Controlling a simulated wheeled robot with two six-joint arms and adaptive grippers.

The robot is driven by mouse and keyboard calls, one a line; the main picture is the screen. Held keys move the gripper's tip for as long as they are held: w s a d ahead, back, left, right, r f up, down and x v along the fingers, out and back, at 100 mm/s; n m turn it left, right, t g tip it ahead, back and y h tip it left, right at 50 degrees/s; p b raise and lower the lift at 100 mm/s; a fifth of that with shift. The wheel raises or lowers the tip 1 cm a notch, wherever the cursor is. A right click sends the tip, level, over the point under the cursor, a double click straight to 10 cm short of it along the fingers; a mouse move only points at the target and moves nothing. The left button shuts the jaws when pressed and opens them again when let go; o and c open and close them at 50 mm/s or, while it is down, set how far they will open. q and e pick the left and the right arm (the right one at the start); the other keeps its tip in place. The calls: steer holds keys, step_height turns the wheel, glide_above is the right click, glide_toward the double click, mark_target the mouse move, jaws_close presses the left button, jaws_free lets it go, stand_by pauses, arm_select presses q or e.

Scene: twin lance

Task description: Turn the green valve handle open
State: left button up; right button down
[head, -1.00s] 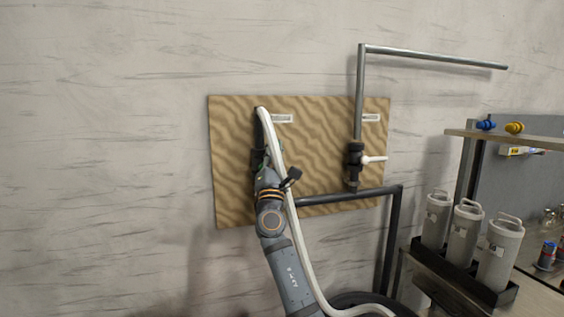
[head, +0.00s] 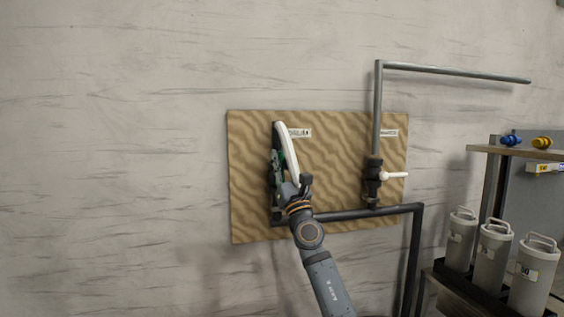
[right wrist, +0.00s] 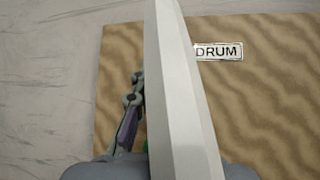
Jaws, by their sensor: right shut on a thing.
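A sliver of green also shows low in the right wrist view (right wrist: 145,147). The white band (right wrist: 180,90) fills the middle of the right wrist view, close to the camera. My left gripper is not in view.
A second valve with a white handle (head: 394,176) sits on the right pipe (head: 377,110). A "DRUM" label (right wrist: 219,51) is right of the white band. A shelf (head: 520,153) and grey canisters (head: 494,255) stand at the right. The wall left of the board is clear.

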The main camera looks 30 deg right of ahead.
steer(key=shift+w+f+y, duration=0.1)
steer(key=shift+f+y, duration=0.1)
steer(key=shift+y, duration=0.1)
steer(key=c, duration=1.3)
jaws_free()
steer(key=shift+r, duration=0.15)
steer(key=v, duration=1.2)
steer(key=shift+a, duration=0.1)
